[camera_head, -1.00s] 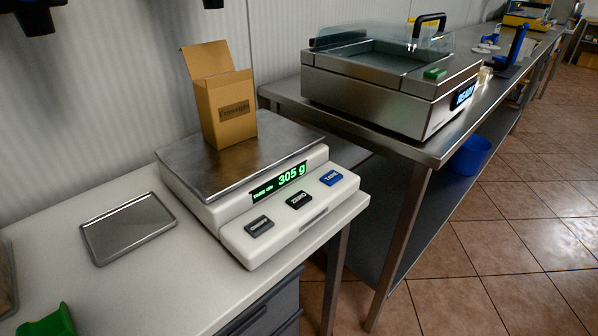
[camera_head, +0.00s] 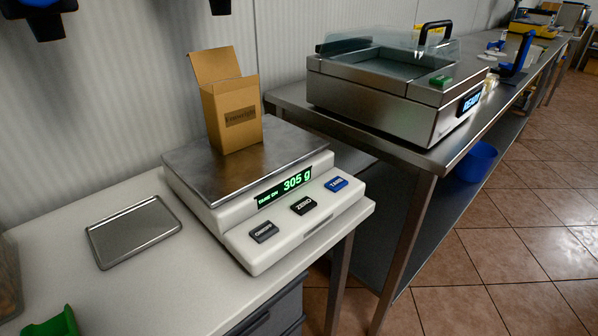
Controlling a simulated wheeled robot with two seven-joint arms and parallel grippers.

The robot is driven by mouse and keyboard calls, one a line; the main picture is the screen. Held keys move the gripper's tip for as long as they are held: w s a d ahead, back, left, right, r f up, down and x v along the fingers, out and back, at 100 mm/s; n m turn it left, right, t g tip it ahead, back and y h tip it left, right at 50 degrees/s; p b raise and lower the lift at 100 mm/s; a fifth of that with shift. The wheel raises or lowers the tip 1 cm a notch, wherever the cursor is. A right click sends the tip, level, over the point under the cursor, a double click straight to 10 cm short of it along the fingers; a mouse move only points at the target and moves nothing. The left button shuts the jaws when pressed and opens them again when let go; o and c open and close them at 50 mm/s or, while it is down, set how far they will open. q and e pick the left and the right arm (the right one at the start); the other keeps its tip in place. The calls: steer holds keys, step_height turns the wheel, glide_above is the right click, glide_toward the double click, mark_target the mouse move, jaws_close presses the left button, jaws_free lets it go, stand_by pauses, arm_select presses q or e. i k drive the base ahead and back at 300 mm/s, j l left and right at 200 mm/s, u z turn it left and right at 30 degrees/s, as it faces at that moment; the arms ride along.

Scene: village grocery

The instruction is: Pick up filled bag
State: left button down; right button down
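The brown paper bag (camera_head: 233,115) stands upright on the steel plate of the white scale (camera_head: 216,218). Its top flap is raised open at the left, and a darker printed label shows on its front. What is inside is hidden. The scale's green display (camera_head: 284,187) reads 305 g. Neither of my grippers is in view, and nothing touches the bag.
A small metal tray (camera_head: 133,230) lies left of the scale on the white counter (camera_head: 185,303). A green object (camera_head: 52,324) is at the lower left. A steel machine (camera_head: 385,98) showing READY stands on the steel table (camera_head: 345,139) at right. Dark and blue fixtures (camera_head: 38,14) hang at top left.

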mark_target(232, 107)
steer(key=l+u, duration=0.35)
steer(key=l, duration=1.1)
